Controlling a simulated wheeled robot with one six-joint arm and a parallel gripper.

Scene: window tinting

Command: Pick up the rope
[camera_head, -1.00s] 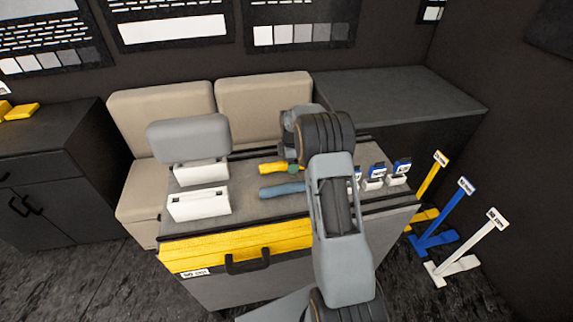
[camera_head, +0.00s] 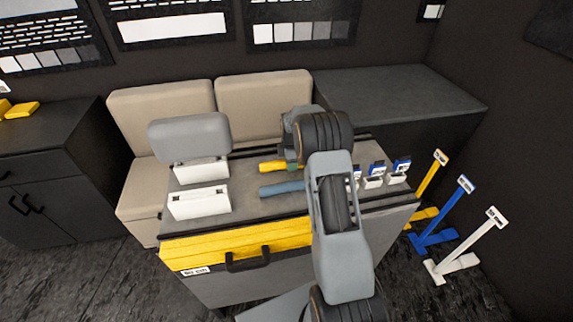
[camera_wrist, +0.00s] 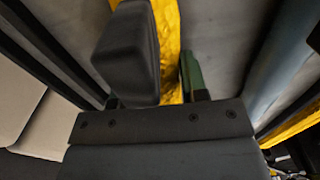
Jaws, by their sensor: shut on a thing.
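A long yellow piece (camera_head: 273,166), which I take for the rope, lies along the grey tabletop (camera_head: 247,200). My gripper (camera_head: 291,163) is at its right part, largely hidden behind my arm in the head view. In the wrist view my gripper (camera_wrist: 172,88) is shut on the yellow piece (camera_wrist: 168,50). A dark finger stands on its left and a green part on its right. I cannot tell if the piece is clear of the table.
A blue-grey roll (camera_head: 281,189) lies just in front of the yellow piece. White boxes (camera_head: 198,203) stand at the left, one under a grey cushion (camera_head: 188,138). Small blue-and-white holders (camera_head: 374,178) stand right of my arm. A beige sofa (camera_head: 263,105) is behind the table.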

